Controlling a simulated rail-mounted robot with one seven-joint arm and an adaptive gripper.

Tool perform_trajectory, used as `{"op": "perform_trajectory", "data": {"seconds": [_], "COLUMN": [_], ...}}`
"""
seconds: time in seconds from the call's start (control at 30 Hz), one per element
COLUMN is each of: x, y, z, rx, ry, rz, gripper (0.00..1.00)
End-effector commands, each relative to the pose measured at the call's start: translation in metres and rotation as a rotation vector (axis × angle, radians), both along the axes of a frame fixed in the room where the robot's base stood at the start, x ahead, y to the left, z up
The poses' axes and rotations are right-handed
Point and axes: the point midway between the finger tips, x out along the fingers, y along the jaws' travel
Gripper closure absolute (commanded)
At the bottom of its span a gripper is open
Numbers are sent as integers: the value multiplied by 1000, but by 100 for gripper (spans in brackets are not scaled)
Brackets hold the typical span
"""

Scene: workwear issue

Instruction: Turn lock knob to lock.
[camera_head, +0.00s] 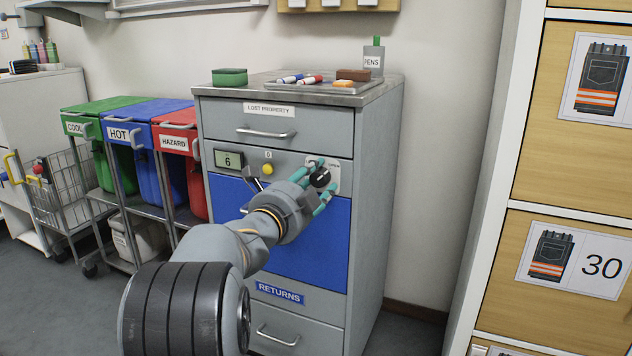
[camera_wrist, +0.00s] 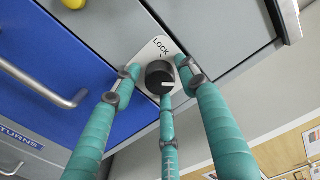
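The lock knob (camera_head: 320,178) is round and black, on a white plate (camera_wrist: 145,55) at the upper right of the blue cabinet front. In the wrist view the knob (camera_wrist: 160,77) has a white pointer line toward the right, away from the word LOCK above it. The word OPEN shows on the plate in the head view. My gripper (camera_head: 318,186) has three teal fingers spread around the knob. In the wrist view my gripper (camera_wrist: 160,78) shows a gap between the left fingertip and the knob; contact of the other fingers is unclear.
A yellow button (camera_head: 267,169) and a small display (camera_head: 229,159) sit left of the knob. A drawer handle (camera_head: 266,133) is above. The blue returns panel (camera_head: 310,240) lies below. Colored bins (camera_head: 115,103) stand left; wooden lockers (camera_head: 571,190) stand right.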

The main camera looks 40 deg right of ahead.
Motion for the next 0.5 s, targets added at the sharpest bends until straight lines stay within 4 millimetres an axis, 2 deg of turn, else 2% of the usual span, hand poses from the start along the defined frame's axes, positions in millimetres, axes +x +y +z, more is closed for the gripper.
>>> {"op": "perform_trajectory", "data": {"seconds": [0.5], "x": [0], "y": [0], "z": [0], "rx": [0], "ry": [0], "rz": [0], "gripper": [89]}}
